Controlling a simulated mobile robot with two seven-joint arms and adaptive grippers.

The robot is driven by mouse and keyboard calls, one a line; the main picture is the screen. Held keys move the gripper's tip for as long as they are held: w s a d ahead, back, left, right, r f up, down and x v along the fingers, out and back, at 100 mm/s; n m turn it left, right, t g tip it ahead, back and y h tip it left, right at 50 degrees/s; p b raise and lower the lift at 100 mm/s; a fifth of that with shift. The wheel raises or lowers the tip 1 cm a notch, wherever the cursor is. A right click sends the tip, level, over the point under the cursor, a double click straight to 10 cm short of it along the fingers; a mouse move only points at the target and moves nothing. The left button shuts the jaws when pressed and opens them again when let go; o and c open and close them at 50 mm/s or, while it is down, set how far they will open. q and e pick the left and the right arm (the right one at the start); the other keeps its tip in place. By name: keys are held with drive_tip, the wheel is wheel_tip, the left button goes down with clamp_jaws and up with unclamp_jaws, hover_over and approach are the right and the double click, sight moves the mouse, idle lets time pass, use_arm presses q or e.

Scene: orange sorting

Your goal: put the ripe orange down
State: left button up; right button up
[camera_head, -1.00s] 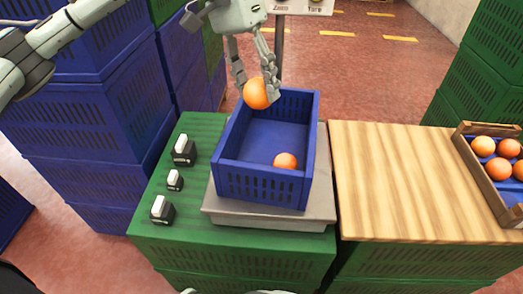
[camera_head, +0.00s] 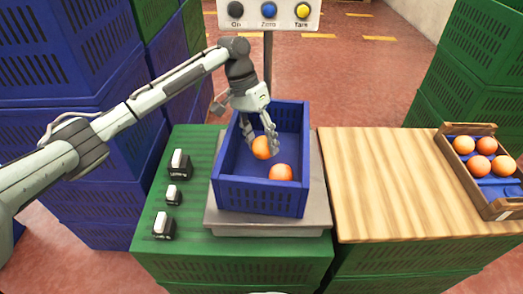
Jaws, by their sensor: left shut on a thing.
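My left gripper (camera_head: 262,142) points down into the blue crate (camera_head: 262,195) on the scale (camera_head: 268,228). It is shut on an orange (camera_head: 261,149), held between its fingers inside the crate's walls. A second orange (camera_head: 280,173) lies on the crate's floor, just in front and to the right of the held one. I cannot tell whether the two touch, or whether the held one touches the floor. My right gripper is not in view.
A wooden crate (camera_head: 504,205) with several oranges stands at the right on a bare wooden board (camera_head: 390,180). Several dark weights with white tops, one in front (camera_head: 163,225), stand left of the scale. A button panel (camera_head: 268,12) rises behind the crate.

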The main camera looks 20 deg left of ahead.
sight(261, 151)
use_arm(q)
drive_tip(key=shift+f, duration=1.6)
drive_tip(key=shift+f, duration=0.1)
drive_tip(key=o, duration=0.9)
drive_tip(key=v, duration=1.2)
idle(0.7)
